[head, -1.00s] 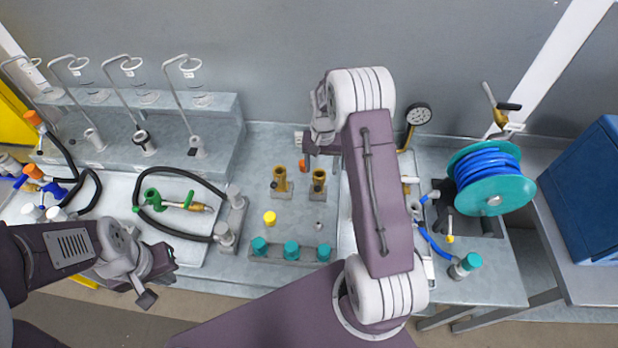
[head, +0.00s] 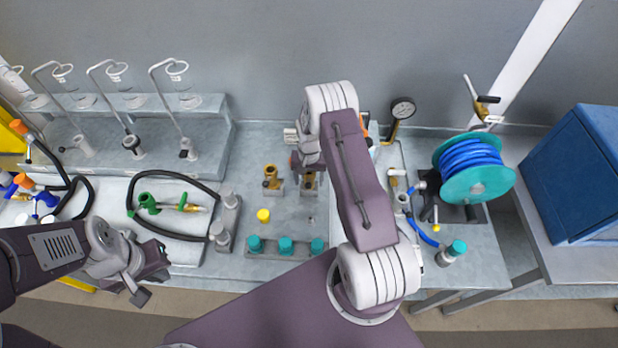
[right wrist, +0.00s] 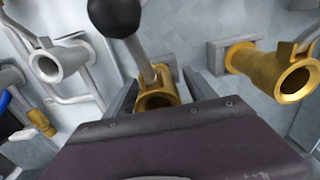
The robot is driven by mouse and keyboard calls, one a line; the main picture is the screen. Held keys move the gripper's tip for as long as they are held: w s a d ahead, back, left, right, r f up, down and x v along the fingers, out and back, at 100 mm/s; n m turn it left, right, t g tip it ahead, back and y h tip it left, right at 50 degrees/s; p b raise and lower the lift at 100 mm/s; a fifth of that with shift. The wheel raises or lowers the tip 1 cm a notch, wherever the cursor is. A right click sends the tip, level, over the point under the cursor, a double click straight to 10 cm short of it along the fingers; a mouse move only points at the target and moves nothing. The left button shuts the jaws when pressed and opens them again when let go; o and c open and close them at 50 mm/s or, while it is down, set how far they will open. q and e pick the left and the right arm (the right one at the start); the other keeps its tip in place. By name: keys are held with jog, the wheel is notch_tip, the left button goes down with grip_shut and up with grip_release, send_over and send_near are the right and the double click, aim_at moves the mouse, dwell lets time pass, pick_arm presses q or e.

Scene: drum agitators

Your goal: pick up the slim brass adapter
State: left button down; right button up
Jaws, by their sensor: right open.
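Two upright brass fittings stand on the bench in the head view. The left one (head: 271,178) is clear of my arm; the right one (head: 309,184) is partly covered by my right gripper (head: 306,160). In the right wrist view a slimmer-looking brass adapter (right wrist: 156,99) lies between the two dark fingers of my open right gripper (right wrist: 158,84), with no visible grip on it. A wider brass fitting (right wrist: 270,66) stands to its right on a grey block. My left gripper (head: 146,284) hangs at the front left, fingers apart and empty.
A black ball knob (right wrist: 114,16) on a rod rises close beside the slim adapter. A yellow cap (head: 263,215) and a row of teal-capped fittings (head: 286,246) sit in front. A teal hose reel (head: 474,172) stands at right.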

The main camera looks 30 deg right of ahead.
jog(key=shift+s, duration=0.15)
jog(key=c, duration=1.2)
grip_shut()
jog(key=shift+r, duration=0.1)
jog(key=r, duration=0.1)
jog(key=r+b, duration=0.2)
jog(key=r, duration=0.1)
jog(key=shift+s+d+r, duration=0.1)
jog(key=shift+s+d, duration=0.1)
jog(key=shift+d, duration=0.05)
jog(key=s+d+r+b, duration=0.2)
jog(key=s+d+r, duration=0.3)
jog(key=s, duration=0.4)
jog(key=shift+s+d+r, duration=0.25)
jog(key=shift+s+r, duration=0.05)
jog(key=shift+r, duration=0.6)
